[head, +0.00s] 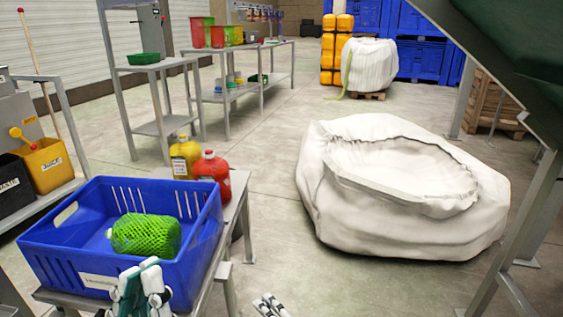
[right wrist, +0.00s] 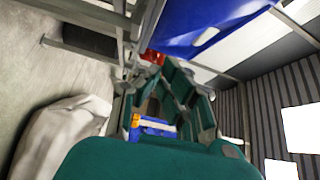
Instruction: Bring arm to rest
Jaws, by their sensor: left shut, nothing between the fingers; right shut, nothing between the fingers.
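My left gripper (head: 150,266) is at the bottom of the head view, in front of the near wall of a blue crate (head: 75,268). It is shut and empty; whether it touches the crate I cannot tell. My right gripper (head: 265,302) shows only its tips at the bottom edge, right of the table; it is shut and empty. In the right wrist view its teal parts (right wrist: 165,72) fill the middle. A green netted bundle (head: 146,235) lies inside the crate.
The crate stands on a metal table, with yellow (head: 185,157) and red (head: 212,175) containers behind it. A large white sack (head: 400,215) sits on the floor at right. Shelves with bins (head: 40,165) stand at left. The floor between table and sack is clear.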

